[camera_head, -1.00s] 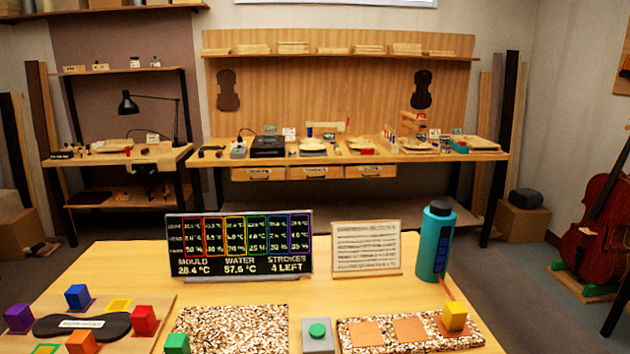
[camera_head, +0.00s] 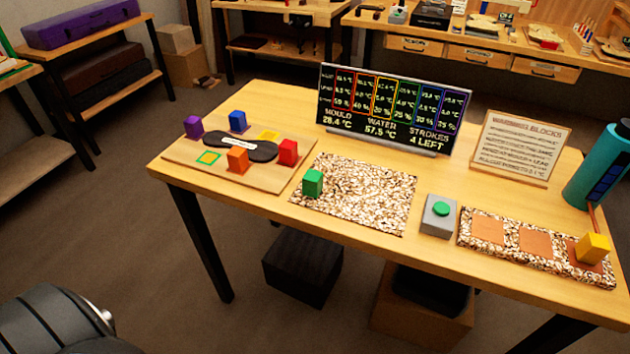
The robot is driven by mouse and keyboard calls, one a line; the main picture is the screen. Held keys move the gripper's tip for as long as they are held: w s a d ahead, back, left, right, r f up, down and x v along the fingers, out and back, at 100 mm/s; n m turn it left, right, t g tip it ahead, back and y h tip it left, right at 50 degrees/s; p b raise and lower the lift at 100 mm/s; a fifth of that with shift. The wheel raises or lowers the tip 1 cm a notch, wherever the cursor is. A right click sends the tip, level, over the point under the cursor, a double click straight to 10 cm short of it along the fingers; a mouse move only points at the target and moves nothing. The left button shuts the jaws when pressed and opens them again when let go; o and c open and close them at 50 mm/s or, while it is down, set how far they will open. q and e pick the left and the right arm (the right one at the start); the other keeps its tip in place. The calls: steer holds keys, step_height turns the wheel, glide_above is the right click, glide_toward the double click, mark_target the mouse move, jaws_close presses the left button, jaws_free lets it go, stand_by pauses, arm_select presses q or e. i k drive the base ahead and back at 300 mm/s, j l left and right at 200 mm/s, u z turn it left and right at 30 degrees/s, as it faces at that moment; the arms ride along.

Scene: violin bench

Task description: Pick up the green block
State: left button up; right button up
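The green block (camera_head: 313,183) stands on the left edge of the speckled mat (camera_head: 365,205), near the front of the wooden table. Nothing touches it from above. Neither of my grippers shows in the head view. A dark rounded part of my own body (camera_head: 62,322) shows at the bottom left.
A wooden board (camera_head: 215,164) left of the mat holds purple (camera_head: 194,127), blue (camera_head: 237,121), orange (camera_head: 238,161) and red (camera_head: 288,152) blocks. A grey box with a green button (camera_head: 438,216) stands right of the mat. A yellow block (camera_head: 593,248) sits further right. A display (camera_head: 391,145) stands behind.

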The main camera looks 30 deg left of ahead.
mark_target(312, 180)
steer(key=i+u, duration=0.1)
steer(key=u, duration=0.35)
steer(key=i+u, duration=0.15)
steer(key=u, duration=0.25)
steer(key=i+u, duration=0.1)
steer(key=u, duration=0.35)
